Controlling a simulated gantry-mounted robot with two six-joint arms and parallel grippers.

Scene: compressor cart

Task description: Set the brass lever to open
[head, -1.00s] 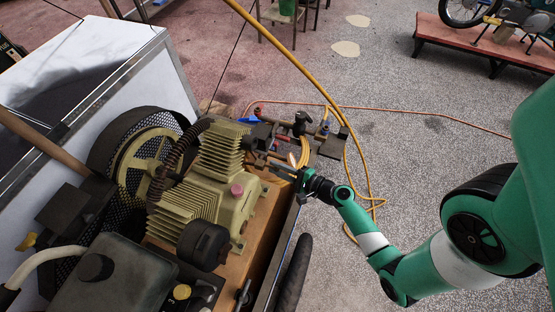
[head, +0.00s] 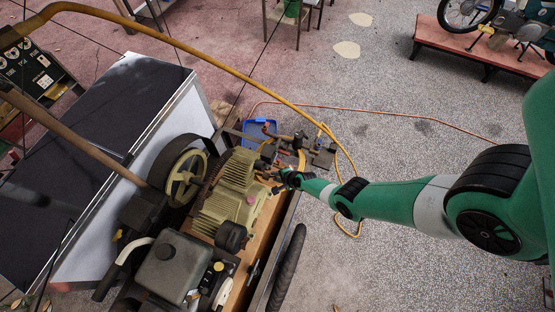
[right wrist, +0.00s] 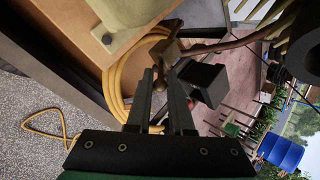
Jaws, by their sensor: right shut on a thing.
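My right gripper (head: 280,174) reaches in from the right, beside the compressor's valve end. In the right wrist view its two dark fingers (right wrist: 161,85) point up the picture and close around a slim part between their tips. That part appears to be the brass lever (right wrist: 168,50), on a brass-coloured fitting with a pipe running off to the right. In the head view the lever is too small and too covered by the gripper to make out its setting. My left gripper is not in view.
The tan finned compressor (head: 236,190) and its flywheel (head: 187,178) stand left of my gripper. A coiled yellow hose (right wrist: 118,85) lies close by the fingers. A blue tray (head: 258,130) is behind the valve end.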

